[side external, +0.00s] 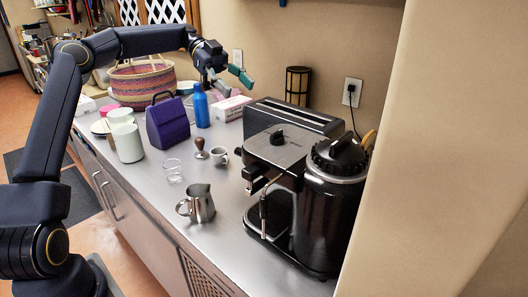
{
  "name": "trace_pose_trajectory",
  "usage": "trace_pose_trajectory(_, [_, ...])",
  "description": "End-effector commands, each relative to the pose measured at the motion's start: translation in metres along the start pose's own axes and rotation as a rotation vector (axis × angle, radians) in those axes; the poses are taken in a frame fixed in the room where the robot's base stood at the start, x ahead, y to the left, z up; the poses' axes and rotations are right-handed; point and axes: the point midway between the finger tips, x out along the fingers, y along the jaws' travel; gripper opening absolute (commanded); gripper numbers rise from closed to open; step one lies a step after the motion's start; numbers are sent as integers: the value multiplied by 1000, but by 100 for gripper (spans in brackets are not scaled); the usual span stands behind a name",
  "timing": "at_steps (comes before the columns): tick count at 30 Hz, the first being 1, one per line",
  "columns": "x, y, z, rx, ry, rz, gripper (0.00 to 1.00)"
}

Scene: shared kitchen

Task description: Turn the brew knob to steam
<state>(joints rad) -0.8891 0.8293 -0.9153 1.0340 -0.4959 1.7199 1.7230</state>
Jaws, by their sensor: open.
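The black and steel coffee machine (262,152) stands at the right end of the counter. A dark knob (277,138) sits on its flat top; I cannot tell whether this is the brew knob, and its markings are too small to read. The machine's right side is partly hidden behind a black canister. My gripper (239,85) is open and empty, with one teal and one pinkish finger. It hangs over the back of the counter, to the left of and apart from the machine, near the blue bottle (201,107).
A black lidded canister (330,215) stands against the machine, with a toaster (295,115) behind. A steel pitcher (201,204), glass (174,171), small cup (220,156), tamper (201,149), purple bag (168,122) and white canisters (127,142) stand leftward. The counter front is clear.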

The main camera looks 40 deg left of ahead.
Motion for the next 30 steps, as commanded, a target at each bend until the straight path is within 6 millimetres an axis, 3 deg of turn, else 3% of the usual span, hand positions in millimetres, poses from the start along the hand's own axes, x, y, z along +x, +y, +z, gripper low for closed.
trace_pose_trajectory(3, [-17, 2, 27, -46, 51, -32, 59])
trace_pose_trajectory(8, [-10, 2, 28, -52, 48, -41, 59])
trace_pose_trajectory(24, [111, -2, 22, -54, 45, -38, 59])
trace_pose_trajectory(30, [139, -4, 22, -54, 44, -40, 59])
